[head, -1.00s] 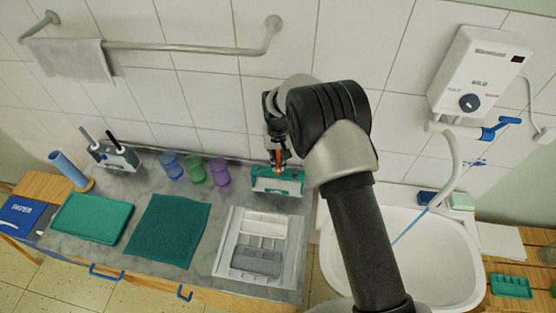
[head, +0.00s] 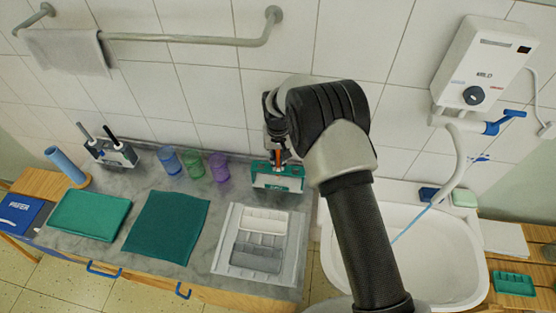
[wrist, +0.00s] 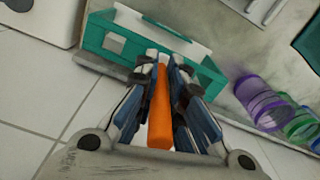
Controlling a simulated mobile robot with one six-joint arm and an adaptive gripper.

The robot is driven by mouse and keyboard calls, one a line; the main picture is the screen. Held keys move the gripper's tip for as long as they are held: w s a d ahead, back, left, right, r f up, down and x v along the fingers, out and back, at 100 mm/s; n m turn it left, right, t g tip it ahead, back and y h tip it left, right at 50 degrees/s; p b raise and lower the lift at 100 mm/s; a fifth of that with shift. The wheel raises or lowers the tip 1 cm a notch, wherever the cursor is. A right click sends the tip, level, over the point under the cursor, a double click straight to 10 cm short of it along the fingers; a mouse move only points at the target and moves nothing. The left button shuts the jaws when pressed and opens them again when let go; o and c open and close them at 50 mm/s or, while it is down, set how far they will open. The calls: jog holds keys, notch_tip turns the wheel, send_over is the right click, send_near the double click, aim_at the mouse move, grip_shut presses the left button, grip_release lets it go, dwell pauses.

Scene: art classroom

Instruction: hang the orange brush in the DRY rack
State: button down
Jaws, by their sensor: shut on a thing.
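The orange brush (head: 280,156) is upright in my gripper (head: 278,148), directly above or at the teal-and-white rack (head: 277,182) by the wall. The rack's label is too small to read, so I cannot tell if it says DRY. In the wrist view, my gripper (wrist: 165,75) is shut on the orange brush (wrist: 160,110), which points towards the teal rack (wrist: 120,40). The brush's far end is hidden by the fingers. I cannot tell whether it touches the rack.
A second rack (head: 112,154) at the left holds a grey and a black handle. Blue, green and purple cups (head: 220,168) stand between the racks. A grey divided tray (head: 283,240) lies in front of the teal rack. The sink (head: 435,265) is to the right.

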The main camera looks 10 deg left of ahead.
jog(key=c, duration=1.6)
grip_release()
jog(key=shift+o, duration=0.4)
jog(key=o, duration=0.5)
jog(key=shift+r+p, duration=2)
jog(key=shift+r, duration=2.05)
